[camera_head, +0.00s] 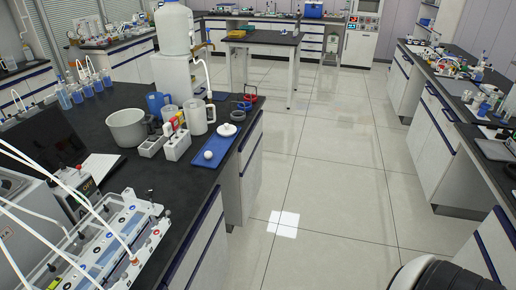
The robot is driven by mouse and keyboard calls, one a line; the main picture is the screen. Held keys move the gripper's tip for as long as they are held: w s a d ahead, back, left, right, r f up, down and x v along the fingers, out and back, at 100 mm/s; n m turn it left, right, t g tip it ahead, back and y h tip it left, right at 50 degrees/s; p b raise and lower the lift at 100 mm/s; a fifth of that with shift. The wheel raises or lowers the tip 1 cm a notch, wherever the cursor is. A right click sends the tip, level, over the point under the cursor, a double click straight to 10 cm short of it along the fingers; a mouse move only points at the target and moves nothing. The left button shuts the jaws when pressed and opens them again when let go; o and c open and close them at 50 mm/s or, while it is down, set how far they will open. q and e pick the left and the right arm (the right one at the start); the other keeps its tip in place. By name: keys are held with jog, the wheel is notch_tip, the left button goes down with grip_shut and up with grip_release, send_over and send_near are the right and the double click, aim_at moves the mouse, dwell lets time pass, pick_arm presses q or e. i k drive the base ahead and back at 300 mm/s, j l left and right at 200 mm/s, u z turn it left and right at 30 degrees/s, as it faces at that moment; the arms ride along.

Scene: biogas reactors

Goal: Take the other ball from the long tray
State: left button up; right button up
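A long blue tray (217,146) lies on the dark bench top at the left, close to the bench's aisle-side edge. A white ball (208,155) rests on its near part. A white round piece (227,130), like a small dish or lid with a raised middle, sits on its far part; I cannot tell whether a ball is in it. Neither of my grippers shows in the head view.
A grey pot (128,128), small white boxes (177,144), a clear jug (198,118) and a blue mug (157,103) crowd the tray's left. A white rack with tubes (100,245) fills the near bench. The aisle floor (330,190) is clear.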

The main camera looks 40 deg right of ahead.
aim_at(208, 155)
jog(key=l+z, duration=0.1)
jog(key=z, duration=0.7)
jog(key=i+l+u, duration=0.15)
jog(key=u, duration=0.2)
jog(key=i+l+u, duration=0.15)
jog(key=u, duration=0.2)
jog(key=i+l+u, duration=0.1)
jog(key=l+u, duration=0.25)
jog(key=j, duration=0.05)
